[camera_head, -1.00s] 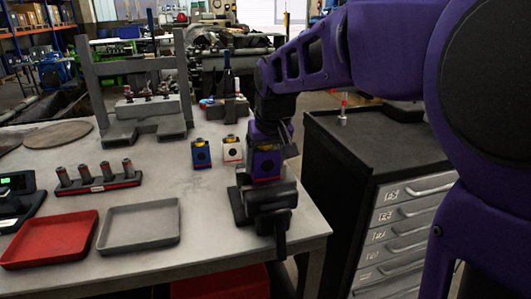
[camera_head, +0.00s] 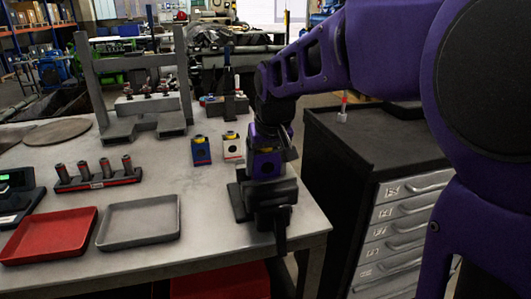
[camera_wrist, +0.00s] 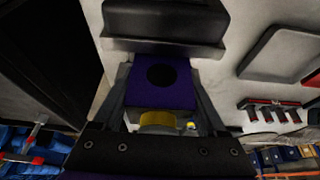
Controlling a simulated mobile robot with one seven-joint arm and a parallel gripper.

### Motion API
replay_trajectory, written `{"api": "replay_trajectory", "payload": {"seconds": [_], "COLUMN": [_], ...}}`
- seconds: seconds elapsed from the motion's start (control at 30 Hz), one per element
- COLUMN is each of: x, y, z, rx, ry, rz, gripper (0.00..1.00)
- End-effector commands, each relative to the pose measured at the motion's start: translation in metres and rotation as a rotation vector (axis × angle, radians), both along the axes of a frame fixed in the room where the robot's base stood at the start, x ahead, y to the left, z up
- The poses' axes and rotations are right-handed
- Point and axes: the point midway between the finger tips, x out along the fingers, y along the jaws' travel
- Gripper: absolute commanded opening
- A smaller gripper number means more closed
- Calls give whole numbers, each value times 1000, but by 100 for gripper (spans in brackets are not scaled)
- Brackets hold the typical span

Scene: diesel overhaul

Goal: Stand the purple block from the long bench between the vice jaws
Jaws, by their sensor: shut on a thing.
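The purple block (camera_head: 265,165), with a dark round spot on its face and a yellow top part, is upright at the dark vice (camera_head: 268,207) near the bench's right front corner. My gripper (camera_head: 272,143) is shut on the block from above. In the wrist view the block (camera_wrist: 160,86) sits between my two fingers, beside a dark vice jaw (camera_wrist: 165,25). The block's lower end is hidden by the vice in the head view. I cannot tell whether it rests on the vice or touches the jaws.
A blue block (camera_head: 201,150) and a white block (camera_head: 232,147) stand just behind the vice. A grey tray (camera_head: 138,240), a red tray (camera_head: 50,262) and a rack of cylinders (camera_head: 98,185) lie left. A dark drawer cabinet (camera_head: 375,150) stands right, beyond a gap.

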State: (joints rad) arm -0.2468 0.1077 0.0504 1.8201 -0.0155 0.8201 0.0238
Motion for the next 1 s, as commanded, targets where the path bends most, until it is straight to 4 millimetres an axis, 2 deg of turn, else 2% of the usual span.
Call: {"api": "replay_trajectory", "payload": {"seconds": [1.0], "x": [0], "y": [0], "z": [-10], "rx": [1], "ry": [-2], "rz": [0], "gripper": [0]}}
